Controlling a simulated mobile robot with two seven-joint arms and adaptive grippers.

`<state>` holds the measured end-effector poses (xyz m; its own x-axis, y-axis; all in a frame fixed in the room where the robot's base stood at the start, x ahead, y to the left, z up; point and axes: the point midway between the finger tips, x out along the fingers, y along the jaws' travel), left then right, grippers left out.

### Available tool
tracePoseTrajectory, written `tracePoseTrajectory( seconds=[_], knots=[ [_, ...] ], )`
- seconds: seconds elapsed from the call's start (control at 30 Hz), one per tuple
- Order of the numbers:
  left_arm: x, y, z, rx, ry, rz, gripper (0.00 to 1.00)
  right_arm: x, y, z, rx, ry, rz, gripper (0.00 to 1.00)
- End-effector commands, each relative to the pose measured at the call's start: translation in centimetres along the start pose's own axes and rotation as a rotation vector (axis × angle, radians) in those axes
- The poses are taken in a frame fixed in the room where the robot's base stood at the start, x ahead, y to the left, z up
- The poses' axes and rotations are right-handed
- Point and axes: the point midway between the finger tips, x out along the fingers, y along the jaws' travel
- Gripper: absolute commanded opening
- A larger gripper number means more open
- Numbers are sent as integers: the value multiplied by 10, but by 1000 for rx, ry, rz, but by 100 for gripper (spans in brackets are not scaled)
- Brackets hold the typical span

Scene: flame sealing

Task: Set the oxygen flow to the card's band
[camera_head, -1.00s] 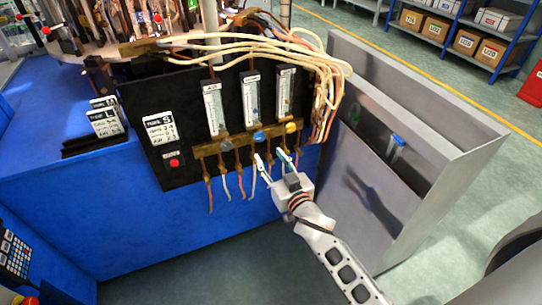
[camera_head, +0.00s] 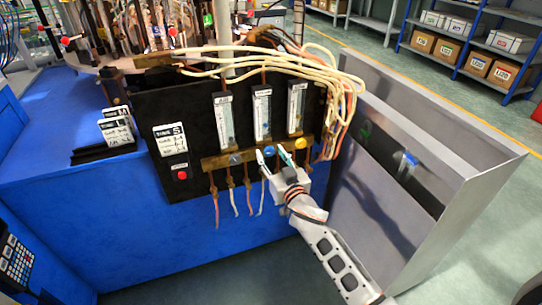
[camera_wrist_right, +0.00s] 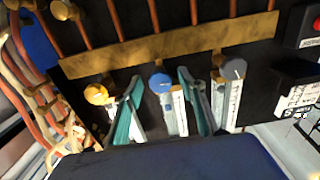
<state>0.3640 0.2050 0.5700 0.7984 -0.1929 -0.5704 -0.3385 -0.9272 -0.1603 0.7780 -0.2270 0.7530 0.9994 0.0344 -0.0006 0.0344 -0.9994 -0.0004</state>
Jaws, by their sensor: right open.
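The black panel (camera_head: 150,109) carries three upright flowmeter tubes: left (camera_head: 225,120), middle (camera_head: 262,113) and right (camera_head: 296,108). Below them on a brass bar sit a grey knob (camera_head: 235,159), a blue knob (camera_head: 268,151) and a yellow knob (camera_head: 300,143). A white card marked S (camera_head: 170,139) is on the panel's left; its small print is hard to read. My right gripper (camera_head: 272,156) is open at the blue knob. In the right wrist view the blue knob (camera_wrist_right: 160,83) shows between the two teal-padded fingers (camera_wrist_right: 160,76); contact cannot be told. My left gripper is out of view.
A red button (camera_head: 182,175) is below the card. More cards (camera_head: 117,130) stand in a black rack at left. Pale hoses (camera_head: 270,60) arch over the panel's top and right side. A grey metal bin (camera_head: 410,165) stands close to the right of my arm.

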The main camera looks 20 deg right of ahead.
Motion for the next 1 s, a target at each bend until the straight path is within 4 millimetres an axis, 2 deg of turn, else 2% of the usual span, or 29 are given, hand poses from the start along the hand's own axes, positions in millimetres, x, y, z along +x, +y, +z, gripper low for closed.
tracePoseTrajectory(
  seconds=[0.23, 0.27, 0.3, 0.4, 0.77, 1.0],
  knots=[
    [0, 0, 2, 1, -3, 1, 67, 1, 0, 0, -1, 0, 0, 41],
    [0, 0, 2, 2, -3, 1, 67, 1, 0, 0, -1, 0, 0, 35],
    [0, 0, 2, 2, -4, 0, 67, 1, 0, 0, 0, 0, 0, 25],
    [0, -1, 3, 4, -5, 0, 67, 1, 0, 0, 0, 0, 0, 3],
    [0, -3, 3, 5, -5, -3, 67, 1, 0, -1, -33, 0, 1, 3],
    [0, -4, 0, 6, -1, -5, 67, 1, 0, -2, -160, 2, 1, 3]
  ],
)
